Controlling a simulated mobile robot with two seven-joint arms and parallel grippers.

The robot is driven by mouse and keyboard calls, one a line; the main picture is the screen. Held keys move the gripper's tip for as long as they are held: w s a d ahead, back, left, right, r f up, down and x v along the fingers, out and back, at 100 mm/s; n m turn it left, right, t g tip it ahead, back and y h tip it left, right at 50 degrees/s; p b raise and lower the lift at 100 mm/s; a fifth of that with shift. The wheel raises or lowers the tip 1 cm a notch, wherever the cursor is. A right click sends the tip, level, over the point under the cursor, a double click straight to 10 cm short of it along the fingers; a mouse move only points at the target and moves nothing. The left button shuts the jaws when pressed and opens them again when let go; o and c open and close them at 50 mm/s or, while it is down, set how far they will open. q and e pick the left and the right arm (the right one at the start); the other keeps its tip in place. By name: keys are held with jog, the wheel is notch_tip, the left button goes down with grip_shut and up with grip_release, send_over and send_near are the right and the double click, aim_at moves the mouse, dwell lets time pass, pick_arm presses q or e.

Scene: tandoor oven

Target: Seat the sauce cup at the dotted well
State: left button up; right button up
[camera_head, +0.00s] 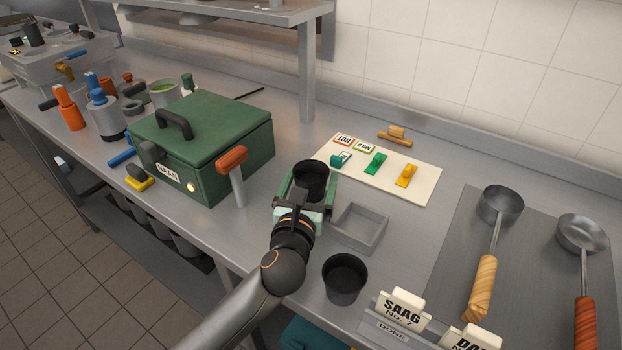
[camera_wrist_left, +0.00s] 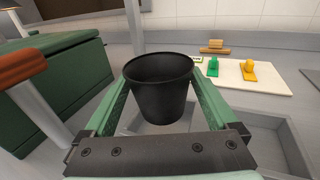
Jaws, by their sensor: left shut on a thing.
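My left gripper (camera_head: 310,178) has green fingers and is shut on a black cup (camera_head: 312,183), holding it upright. The same cup fills the middle of the left wrist view (camera_wrist_left: 158,95), with a finger on each side. A second black cup (camera_head: 345,280) stands upright and empty on the counter, to the right of my wrist. A shallow grey square tray (camera_head: 378,220) lies just right of the held cup and also shows in the left wrist view (camera_wrist_left: 272,122). I see no dotted well clearly. My right gripper is not in view.
A green NAAN box (camera_head: 205,140) with an orange-handled lever (camera_head: 232,160) stands left of my gripper. A cream board (camera_head: 420,180) with coloured clips lies behind the tray. Two ladles (camera_head: 485,265) (camera_head: 584,275) lie right. SAAG and DAL signs (camera_head: 402,308) stand in front.

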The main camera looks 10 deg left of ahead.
pick_arm(q)
jog(key=shift+f+b, duration=1.25)
jog(key=shift+f, duration=0.6)
jog(key=o, duration=1)
jog(key=shift+o, duration=0.3)
jog(key=shift+f, duration=0.1)
jog(key=shift+s, duration=0.1)
jog(key=shift+s+d+f+p, duration=0.15)
jog(key=shift+s+p, duration=0.45)
jog(key=shift+s, duration=1)
jog(key=shift+s+p, duration=0.35)
jog(key=shift+s, duration=2.05)
jog(key=shift+r, duration=0.2)
jog(key=shift+r, duration=0.15)
